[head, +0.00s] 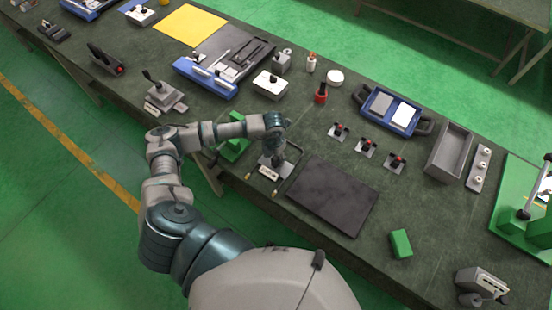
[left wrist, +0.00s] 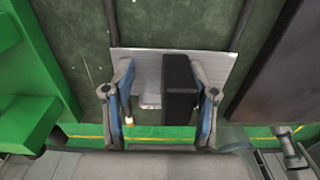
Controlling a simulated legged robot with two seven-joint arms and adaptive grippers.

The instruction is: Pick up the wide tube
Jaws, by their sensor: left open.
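My left gripper (head: 275,152) is over the near edge of the dark green workbench. In the left wrist view its two blue-grey fingers (left wrist: 168,120) are apart. A black upright block (left wrist: 180,88) shows between them, close to the right finger; I cannot tell whether they touch. Under it is a thin metal plate (left wrist: 150,62), with a small pale piece (left wrist: 150,100) on it. I cannot tell for sure which thing is the wide tube. Small cylinders stand farther back: a white one with an orange top (head: 311,63) and a red one with a black top (head: 320,94). My right gripper is not in view.
A dark flat slab (head: 333,197) lies right of the gripper. A green block (head: 236,148) is close on its left, another green block (head: 401,244) to the right. A blue tray (head: 392,110), a grey open box (head: 449,152) and several small switches stand beyond.

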